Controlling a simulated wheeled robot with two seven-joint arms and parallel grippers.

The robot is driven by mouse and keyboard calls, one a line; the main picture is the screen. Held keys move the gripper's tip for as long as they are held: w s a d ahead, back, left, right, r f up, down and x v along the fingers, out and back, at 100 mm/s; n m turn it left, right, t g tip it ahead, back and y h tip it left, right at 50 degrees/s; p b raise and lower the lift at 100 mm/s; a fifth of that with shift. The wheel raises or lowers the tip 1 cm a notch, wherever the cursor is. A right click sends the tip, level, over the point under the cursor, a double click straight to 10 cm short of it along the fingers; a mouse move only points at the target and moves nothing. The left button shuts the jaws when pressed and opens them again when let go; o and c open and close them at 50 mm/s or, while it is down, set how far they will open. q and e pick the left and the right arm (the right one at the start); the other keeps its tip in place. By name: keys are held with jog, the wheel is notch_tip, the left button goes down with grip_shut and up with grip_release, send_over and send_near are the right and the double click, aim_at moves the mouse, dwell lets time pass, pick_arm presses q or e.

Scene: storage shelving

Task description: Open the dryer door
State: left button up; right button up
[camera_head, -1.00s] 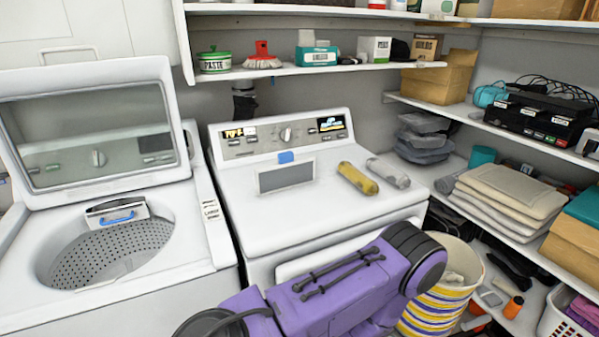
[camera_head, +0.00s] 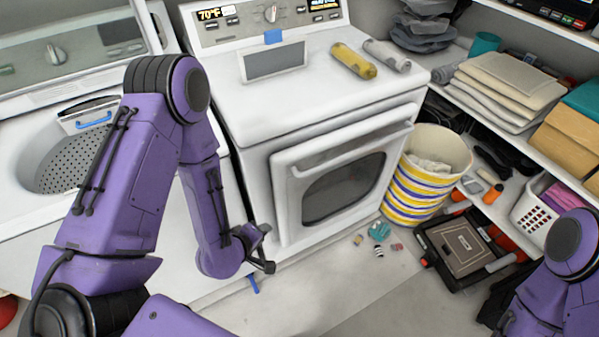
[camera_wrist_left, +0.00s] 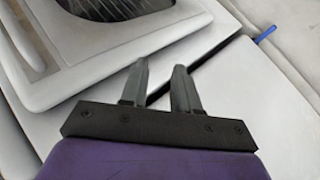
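The white dryer (camera_head: 255,115) stands in the middle of the head view. Its door (camera_head: 283,195), with a dark window (camera_head: 345,187), is on the front face and looks shut or nearly so. My left gripper (camera_head: 268,258) is low by the door's lower left corner. In the left wrist view the two dark fingers of my left gripper (camera_wrist_left: 160,75) are apart with nothing between them, and the door frame (camera_wrist_left: 85,90) and window (camera_wrist_left: 105,5) lie beyond. Contact cannot be told. My right arm shows at the lower right; its gripper is out of view.
An open-topped washer (camera_head: 70,165) stands left of the dryer. A striped basket (camera_head: 425,185) is close to the dryer's right side. Small items (camera_head: 377,232) and a dark case (camera_head: 465,250) lie on the floor. The floor before the dryer is mostly clear.

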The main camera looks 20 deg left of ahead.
pick_arm(q)
jog(key=w+d+r+n+t+h+b, duration=0.1)
jog(key=w+d+r+n+t+h, duration=0.15)
jog(key=w, duration=0.35)
jog(key=n+t+h+b, duration=0.2)
jog(key=n+t, duration=0.1)
jog(key=n, duration=0.1)
send_near(309, 174)
jog(key=w, duration=0.2)
jog(key=x, duration=0.3)
jog(key=p+x, duration=0.1)
jog(key=x, duration=0.5)
jog(key=shift+w+d+f+p, duration=0.2)
jog(key=shift+d+p, duration=0.2)
jog(key=shift+w+d+f, duration=0.1)
jog(key=shift+w+f, duration=0.05)
jog(key=shift+w, duration=0.2)
grip_shut()
pick_arm(e)
notch_tip(309, 174, down, 3)
jog(key=shift+r, duration=0.1)
